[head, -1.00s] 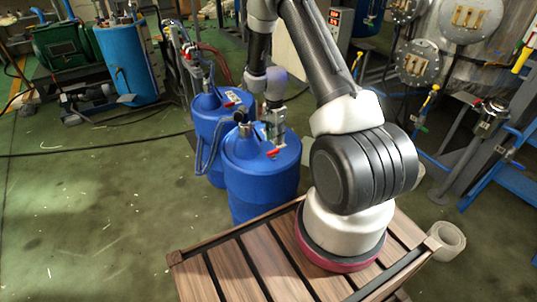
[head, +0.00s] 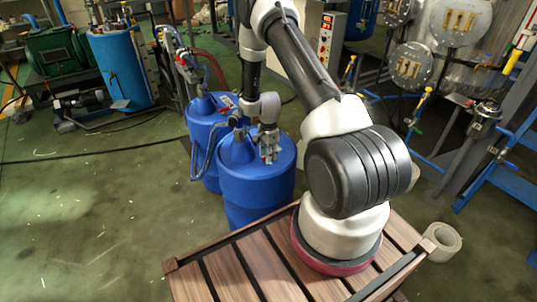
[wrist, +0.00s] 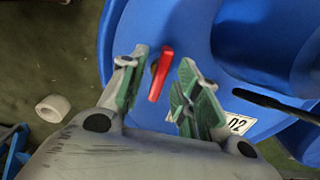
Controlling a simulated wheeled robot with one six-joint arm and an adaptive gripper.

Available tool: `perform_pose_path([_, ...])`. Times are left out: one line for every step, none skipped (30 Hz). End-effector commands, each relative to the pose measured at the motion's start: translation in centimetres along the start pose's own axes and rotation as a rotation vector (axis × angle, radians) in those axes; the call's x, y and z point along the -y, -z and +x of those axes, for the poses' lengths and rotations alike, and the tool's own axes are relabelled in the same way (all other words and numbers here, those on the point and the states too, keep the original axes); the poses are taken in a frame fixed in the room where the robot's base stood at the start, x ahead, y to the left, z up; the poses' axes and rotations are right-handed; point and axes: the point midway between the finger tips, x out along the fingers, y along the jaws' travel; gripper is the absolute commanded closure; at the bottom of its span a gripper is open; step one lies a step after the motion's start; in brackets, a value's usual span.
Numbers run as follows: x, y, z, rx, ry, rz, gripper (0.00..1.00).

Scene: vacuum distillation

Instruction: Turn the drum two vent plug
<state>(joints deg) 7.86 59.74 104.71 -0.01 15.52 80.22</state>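The blue drum two (head: 258,192) stands in front of the wooden deck in the head view, and its label reads "02" in the wrist view (wrist: 238,124). Its vent plug is a red lever (wrist: 160,76) on the blue top. In the head view my gripper (head: 268,152) points down over the drum's top and largely hides the plug. In the wrist view my gripper (wrist: 164,62) is open, its green-padded fingers on either side of the red lever. A gap shows on the lever's right; its left side is close to the left finger, contact unclear.
Another blue drum (head: 203,128) stands just behind, with hoses and fittings. A black rod (wrist: 270,103) crosses the drum top at right in the wrist view. A white tape roll (head: 441,241) sits beside the wooden deck (head: 225,270). Floor at left is mostly clear.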

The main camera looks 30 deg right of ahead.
Motion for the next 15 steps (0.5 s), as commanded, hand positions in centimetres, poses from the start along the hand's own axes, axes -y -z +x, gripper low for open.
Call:
perform_pose_path([0.00, 0.00, -0.02, 0.000, 0.000, 0.000, 0.68])
perform_pose_path([0.00, 0.00, -0.02, 0.000, 0.000, 0.000, 0.68])
perform_pose_path([-0.01, 0.00, -0.02, 0.000, 0.000, 0.000, 0.72])
perform_pose_path([-0.01, 0.00, -0.02, 0.000, 0.000, 0.000, 0.77])
perform_pose_path([-0.01, 0.00, -0.02, 0.000, 0.000, 0.000, 0.82])
perform_pose_path([-0.02, 0.00, -0.03, 0.000, 0.000, 0.000, 0.90])
perform_pose_path([-0.02, 0.00, -0.03, 0.000, 0.000, 0.000, 0.95])
perform_pose_path([-0.01, -0.01, -0.03, 0.000, 0.000, 0.000, 1.00])
perform_pose_path([-0.01, -0.01, -0.03, 0.000, 0.000, 0.000, 1.00])
perform_pose_path([-0.02, -0.01, -0.03, 0.000, 0.000, 0.000, 1.00])
perform_pose_path([-0.01, -0.01, -0.04, 0.000, 0.000, 0.000, 1.00])
perform_pose_path([-0.01, 0.00, -0.04, 0.000, 0.000, 0.000, 1.00])
perform_pose_path([-0.01, 0.00, -0.04, 0.000, 0.000, -0.001, 1.00])
perform_pose_path([-0.01, 0.00, -0.04, 0.000, 0.000, -0.001, 1.00])
perform_pose_path([-0.01, 0.00, -0.04, 0.000, 0.000, -0.003, 1.00])
